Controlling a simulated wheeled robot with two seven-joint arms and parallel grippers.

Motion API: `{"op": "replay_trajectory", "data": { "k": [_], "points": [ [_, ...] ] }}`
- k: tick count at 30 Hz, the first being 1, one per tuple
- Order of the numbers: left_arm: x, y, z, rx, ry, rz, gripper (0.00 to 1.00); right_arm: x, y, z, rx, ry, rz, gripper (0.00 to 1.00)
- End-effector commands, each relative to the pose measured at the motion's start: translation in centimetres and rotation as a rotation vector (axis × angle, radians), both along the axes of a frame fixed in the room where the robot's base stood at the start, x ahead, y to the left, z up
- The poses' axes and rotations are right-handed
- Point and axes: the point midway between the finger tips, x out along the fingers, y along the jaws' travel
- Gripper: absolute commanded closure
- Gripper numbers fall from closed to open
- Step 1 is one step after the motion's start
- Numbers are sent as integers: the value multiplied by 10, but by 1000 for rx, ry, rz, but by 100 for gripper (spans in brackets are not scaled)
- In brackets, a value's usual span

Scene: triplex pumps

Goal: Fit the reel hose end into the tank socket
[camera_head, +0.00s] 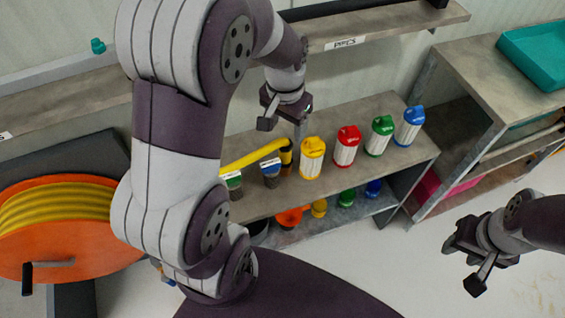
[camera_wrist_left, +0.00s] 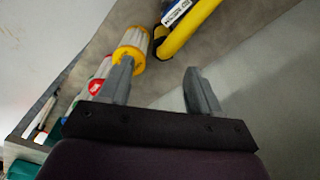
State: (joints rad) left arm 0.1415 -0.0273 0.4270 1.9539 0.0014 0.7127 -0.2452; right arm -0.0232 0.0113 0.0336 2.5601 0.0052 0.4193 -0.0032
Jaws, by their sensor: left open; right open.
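An orange reel (camera_head: 65,250) with yellow hose (camera_head: 55,208) wound on it stands at the left. A yellow hose piece (camera_head: 252,156) with a black end (camera_head: 286,153) lies on the bench; my arm hides whether it joins the reel. It also shows in the left wrist view (camera_wrist_left: 190,30). My left gripper (camera_head: 284,116) is open and empty above the bench, near the black end; its fingers (camera_wrist_left: 159,78) are apart from the hose. My right gripper (camera_head: 463,266) is open and empty over the floor at the right. I cannot make out the tank socket.
Yellow (camera_head: 312,158), red (camera_head: 346,146), green (camera_head: 379,136) and blue (camera_head: 409,126) capped filters stand along the bench (camera_head: 270,202). Small dark-bodied parts stand beside the hose. A lower shelf holds coloured parts. A teal tray (camera_head: 535,52) sits on the right-hand bench.

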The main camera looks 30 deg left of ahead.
Motion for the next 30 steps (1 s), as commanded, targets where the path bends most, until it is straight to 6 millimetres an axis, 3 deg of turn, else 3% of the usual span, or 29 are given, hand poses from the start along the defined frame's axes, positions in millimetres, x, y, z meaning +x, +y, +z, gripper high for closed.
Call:
{"op": "replay_trajectory", "data": {
  "k": [3, 5, 12, 17, 22, 25, 30],
  "points": [
    [14, 4, 14, 3, 40, -133, 37, 0, 0, 0, 0, -1, 0, 57],
    [10, 4, 13, -2, 69, -188, 37, 0, 0, -1, 0, -1, 0, 57],
    [7, 3, -38, -4, 80, -213, 37, 0, 0, -15, 0, -1, 0, 57],
    [7, 3, -57, -3, 78, -212, 37, 0, 0, -19, 0, -1, 0, 57],
    [7, 2, -90, -3, 78, -212, 37, 0, 0, -30, 0, -1, 0, 57],
    [6, 2, -102, -3, 78, -212, 37, 0, 0, -32, 0, -1, 0, 57],
    [7, 2, -103, -2, 75, -211, 37, 0, 0, -31, 0, -1, 0, 57]
  ]
}}
